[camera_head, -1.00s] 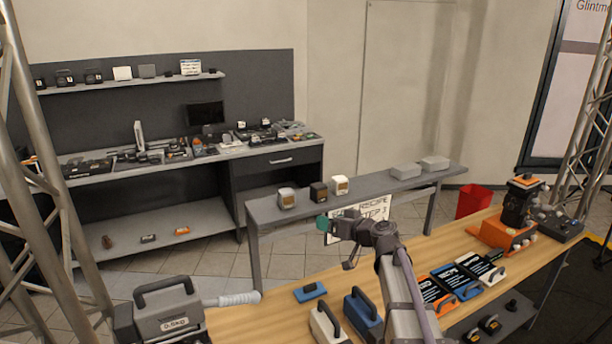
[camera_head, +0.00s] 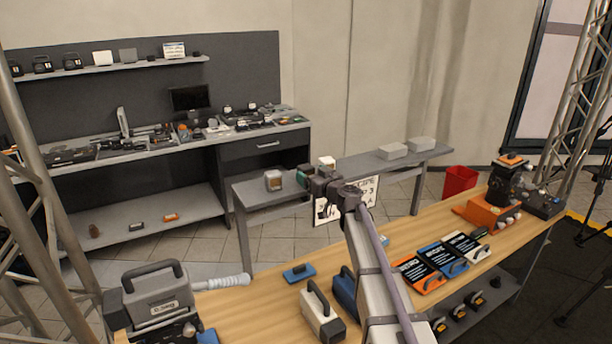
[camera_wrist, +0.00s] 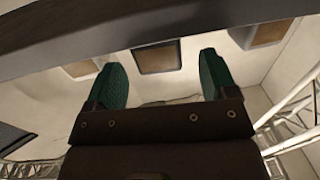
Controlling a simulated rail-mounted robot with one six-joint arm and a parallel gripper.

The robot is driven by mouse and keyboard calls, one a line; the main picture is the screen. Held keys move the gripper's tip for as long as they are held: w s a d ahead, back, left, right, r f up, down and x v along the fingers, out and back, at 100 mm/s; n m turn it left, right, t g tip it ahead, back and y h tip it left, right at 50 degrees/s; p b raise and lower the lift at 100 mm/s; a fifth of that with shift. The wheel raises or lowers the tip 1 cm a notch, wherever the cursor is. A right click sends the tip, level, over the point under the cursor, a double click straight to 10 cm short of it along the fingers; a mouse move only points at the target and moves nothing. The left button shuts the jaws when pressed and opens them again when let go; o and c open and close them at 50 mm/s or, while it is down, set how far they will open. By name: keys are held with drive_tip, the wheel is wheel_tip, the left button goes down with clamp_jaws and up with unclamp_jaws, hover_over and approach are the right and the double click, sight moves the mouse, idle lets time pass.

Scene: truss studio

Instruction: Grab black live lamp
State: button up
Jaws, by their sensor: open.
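In the wrist view, a dark-framed box with a tan front panel, which looks like the black lamp (camera_wrist: 158,58), shows beyond and between my two green fingertips. My gripper (camera_wrist: 160,66) is open, its fingers wide apart with nothing between them. In the head view my gripper (camera_head: 303,175) is in front of the grey bench (camera_head: 400,163) and covers most or all of the black lamp. A grey lamp (camera_head: 274,181) stands left of the gripper there, and the top of a white lamp (camera_head: 326,162) shows to its right.
The wooden table (camera_head: 240,305) in front carries handled cases and black cards. A red bin (camera_head: 459,181) stands behind it. Truss towers rise at both sides.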

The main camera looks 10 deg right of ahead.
sight(310, 173)
drive_tip(key=x, duration=0.3)
drive_tip(key=shift+w+f, duration=0.1)
drive_tip(key=shift+w, duration=0.1)
drive_tip(key=shift+s, duration=0.1)
drive_tip(key=shift+c, duration=0.5)
drive_tip(key=c, duration=0.9)
